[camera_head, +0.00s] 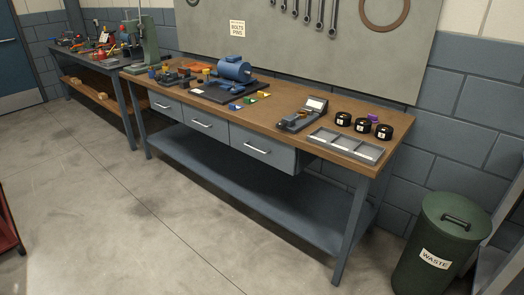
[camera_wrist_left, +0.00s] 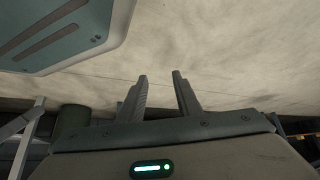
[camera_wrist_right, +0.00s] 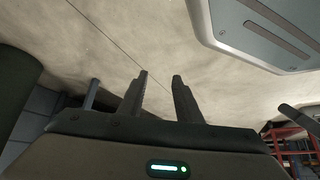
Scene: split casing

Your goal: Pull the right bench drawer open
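The right bench drawer (camera_head: 262,147) is the rightmost of three grey drawers under the wooden workbench top, with a pale bar handle (camera_head: 256,148) on its front. It looks shut or nearly flush with the others; I cannot tell exactly. My left gripper (camera_wrist_left: 160,75) shows in the left wrist view with its two fingers apart and nothing between them, over bare floor. My right gripper (camera_wrist_right: 160,75) shows in the right wrist view, also with fingers apart and empty over the floor. Neither gripper shows in the head view, so both are away from the drawer.
The workbench (camera_head: 375,164) carries a blue motor (camera_head: 234,69), a grey compartment tray (camera_head: 345,146) and several black rolls. A lower shelf (camera_head: 290,212) runs beneath the drawers. A green waste bin (camera_head: 436,240) stands at the right. The floor (camera_head: 150,220) before the bench is clear.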

